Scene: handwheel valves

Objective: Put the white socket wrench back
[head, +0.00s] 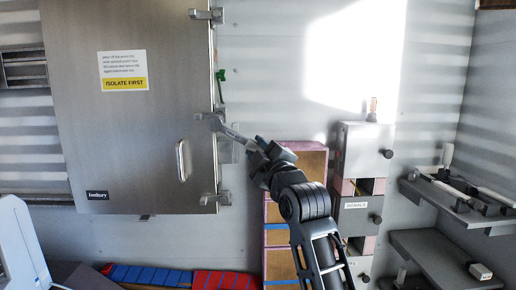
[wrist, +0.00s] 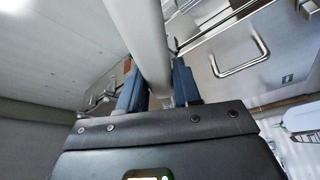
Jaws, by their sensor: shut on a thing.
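My gripper (head: 258,146) is raised in front of the wall, just right of the steel cabinet door. It is shut on the white socket wrench (head: 230,134), which points up and left from the fingers toward the door's edge. In the wrist view the wrench's pale shaft (wrist: 148,40) runs between the two blue fingers (wrist: 157,88). A small grey plate (head: 230,152) on the wall shows behind the wrench. I cannot tell whether the wrench touches it or the door. The wrench's far end overlaps the door edge in the head view.
The steel cabinet (head: 130,155) with its handle (head: 183,160) fills the left. A drawer stack (head: 354,215) stands right of my arm. Shelves (head: 452,203) at the right hold several tools. Red and blue boxes (head: 222,279) lie low down. A green item (head: 221,75) is on the wall.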

